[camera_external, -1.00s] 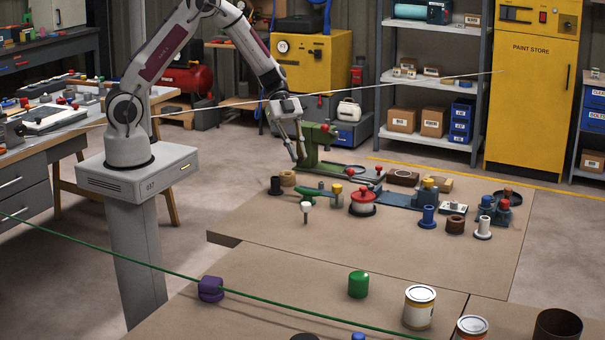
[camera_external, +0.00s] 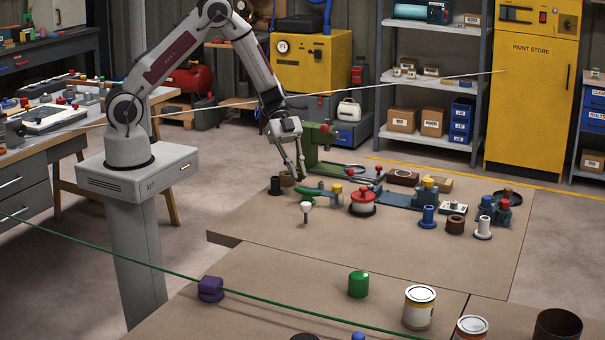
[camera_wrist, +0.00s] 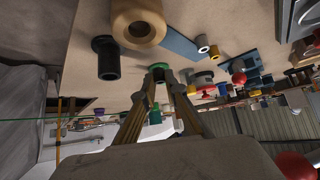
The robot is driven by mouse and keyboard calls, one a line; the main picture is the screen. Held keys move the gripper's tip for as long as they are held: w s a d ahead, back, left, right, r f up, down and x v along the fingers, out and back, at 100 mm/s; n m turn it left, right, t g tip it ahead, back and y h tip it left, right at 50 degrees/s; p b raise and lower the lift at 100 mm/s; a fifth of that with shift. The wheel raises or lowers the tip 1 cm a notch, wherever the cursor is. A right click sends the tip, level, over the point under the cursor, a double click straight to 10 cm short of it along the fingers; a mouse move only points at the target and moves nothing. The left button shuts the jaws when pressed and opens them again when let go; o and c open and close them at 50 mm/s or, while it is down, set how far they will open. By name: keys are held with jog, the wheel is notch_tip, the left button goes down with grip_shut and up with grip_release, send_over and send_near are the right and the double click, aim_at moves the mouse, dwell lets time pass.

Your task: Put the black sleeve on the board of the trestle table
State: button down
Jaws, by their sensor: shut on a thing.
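A black flanged sleeve (camera_external: 275,185) stands upright at the left back of the brown board (camera_external: 260,222), beside a tan wooden ring (camera_external: 287,178). Both also show in the wrist view, the sleeve (camera_wrist: 106,58) left of my fingers and the ring (camera_wrist: 138,22) at the top. My gripper (camera_external: 301,179) is low over the board, right of the sleeve and apart from it. In the wrist view its fingers (camera_wrist: 159,80) close together at a small green piece (camera_wrist: 158,68). Its full shape is hidden by the fingers.
A green clamp-like tool (camera_external: 311,150) stands just behind my gripper. The board's front is clear. A green line (camera_external: 130,258) crosses the foreground.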

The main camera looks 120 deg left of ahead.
jog(key=shift+f, duration=1.8)
jog(key=shift+f, duration=0.2)
jog(key=c, duration=2.1)
grip_release()
jog(key=shift+f, duration=0.1)
jog(key=shift+r, duration=0.25)
jog(key=shift+s+a+r, duration=0.25)
jog(key=shift+r, duration=0.05)
jog(key=v, duration=1.1)
jog(key=shift+r, duration=0.1)
